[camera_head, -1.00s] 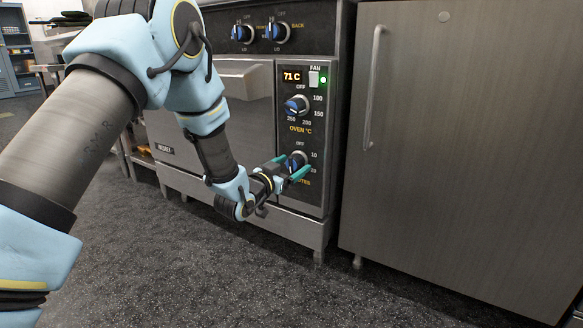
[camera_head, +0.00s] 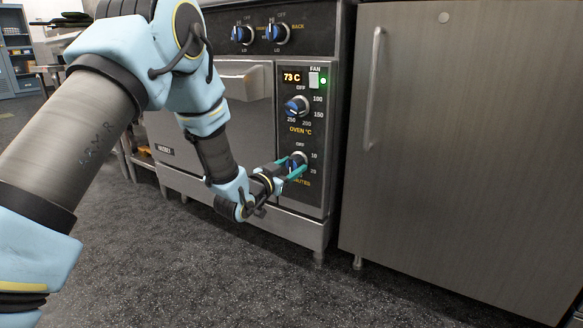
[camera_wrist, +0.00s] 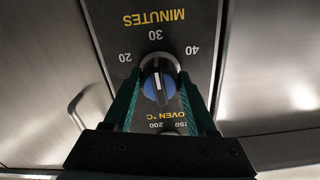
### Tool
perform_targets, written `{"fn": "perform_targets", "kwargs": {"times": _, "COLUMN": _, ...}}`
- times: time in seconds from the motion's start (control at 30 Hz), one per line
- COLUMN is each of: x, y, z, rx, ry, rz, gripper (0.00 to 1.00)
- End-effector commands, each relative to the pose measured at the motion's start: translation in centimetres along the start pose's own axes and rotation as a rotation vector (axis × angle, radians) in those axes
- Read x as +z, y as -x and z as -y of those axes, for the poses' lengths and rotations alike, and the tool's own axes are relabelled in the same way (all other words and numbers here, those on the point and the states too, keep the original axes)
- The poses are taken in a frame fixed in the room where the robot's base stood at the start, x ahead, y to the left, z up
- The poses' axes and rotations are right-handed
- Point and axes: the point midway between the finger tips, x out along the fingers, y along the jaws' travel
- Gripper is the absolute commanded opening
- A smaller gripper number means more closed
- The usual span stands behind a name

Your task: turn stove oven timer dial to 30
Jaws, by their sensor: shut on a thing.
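The timer dial (camera_head: 296,160) is the lower knob on the stove's black control panel, with MINUTES lettering under it. In the wrist view the dial (camera_wrist: 158,82) is a round dark knob with a blue grip and a white line. The panel appears upside down there, with 20, 30 and 40 around the dial. The white line lies roughly along the 30 axis; which end is the pointer is hard to tell. My gripper (camera_head: 293,169) is shut on the dial, its teal fingers on either side, also in the wrist view (camera_wrist: 159,76). OFF is hidden in the wrist view.
The oven door (camera_head: 215,115) is left. A steel cabinet (camera_head: 460,150) stands right. The floor (camera_head: 250,285) in front is clear.

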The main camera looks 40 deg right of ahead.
Motion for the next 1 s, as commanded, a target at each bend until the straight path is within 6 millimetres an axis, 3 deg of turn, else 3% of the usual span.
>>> {"fn": "perform_targets", "kwargs": {"times": 0.37, "x": 0.02, "y": 0.0, "z": -0.02, "rx": 0.001, "ry": -0.059, "rz": 0.0, "gripper": 0.02}}
{"fn": "perform_targets", "kwargs": {"times": 0.4, "x": 0.02, "y": 0.0, "z": -0.02, "rx": 0.0, "ry": -0.059, "rz": 0.0, "gripper": 0.6}}
{"fn": "perform_targets", "kwargs": {"times": 0.63, "x": 0.02, "y": 0.0, "z": -0.01, "rx": 0.0, "ry": -0.058, "rz": 0.0, "gripper": 0.86}}
{"fn": "perform_targets", "kwargs": {"times": 1.0, "x": -0.07, "y": 0.78, "z": 0.07, "rx": 0.0, "ry": -0.058, "rz": 0.002, "gripper": 0.87}}
